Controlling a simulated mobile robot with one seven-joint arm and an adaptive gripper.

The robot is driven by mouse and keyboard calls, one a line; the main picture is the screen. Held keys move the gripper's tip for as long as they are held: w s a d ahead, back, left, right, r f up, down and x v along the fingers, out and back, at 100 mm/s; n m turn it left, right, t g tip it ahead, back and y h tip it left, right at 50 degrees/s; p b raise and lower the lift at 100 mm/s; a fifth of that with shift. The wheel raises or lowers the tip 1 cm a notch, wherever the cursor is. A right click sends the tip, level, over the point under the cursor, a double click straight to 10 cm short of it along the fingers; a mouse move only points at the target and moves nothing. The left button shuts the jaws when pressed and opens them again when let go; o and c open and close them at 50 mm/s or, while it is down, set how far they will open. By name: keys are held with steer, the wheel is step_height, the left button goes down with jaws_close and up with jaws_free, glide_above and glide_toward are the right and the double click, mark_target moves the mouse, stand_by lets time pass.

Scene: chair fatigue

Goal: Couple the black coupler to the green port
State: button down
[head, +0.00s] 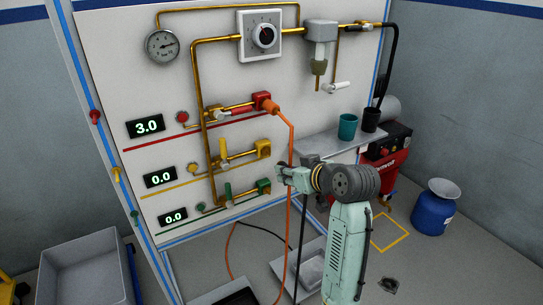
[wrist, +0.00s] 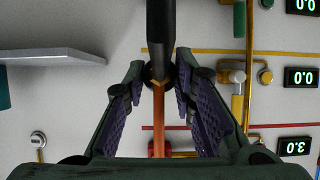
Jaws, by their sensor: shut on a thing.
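My gripper (head: 281,178) is shut on the black coupler (wrist: 160,40), which sits between the purple-padded fingers in the wrist view, with a brass-coloured tip showing. In the head view my gripper hides most of the coupler. The green port (head: 264,186) is the lowest of three ports on the white panel, just left of my gripper. A gap shows between them. In the wrist view, which is upside down, a green part of that port's row (wrist: 239,18) lies at the upper right, off the coupler's line.
An orange hose (head: 291,150) runs from the red port (head: 264,101) down past my gripper. The yellow port (head: 263,149) is above the green one. A grey shelf (head: 318,143) with a teal cup (head: 347,127) and a dark cup (head: 371,119) is to the right.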

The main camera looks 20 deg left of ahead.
step_height(320, 180, down, 15)
steer(key=s+d, duration=0.1)
steer(key=shift+d+b, duration=0.2)
steer(key=shift+b, duration=0.25)
steer(key=shift+w+a, duration=0.1)
steer(key=shift+w+a, duration=0.85)
steer(key=shift+a, duration=0.25)
steer(key=shift+w+a, duration=0.85)
steer(key=shift+a, duration=0.25)
steer(key=shift+w+a+p, duration=0.3)
steer(key=shift+w+a, duration=0.6)
steer(key=shift+a, duration=0.25)
stand_by(0.7)
steer(key=c, duration=1.2)
jaws_free()
steer(key=shift+c, duration=0.2)
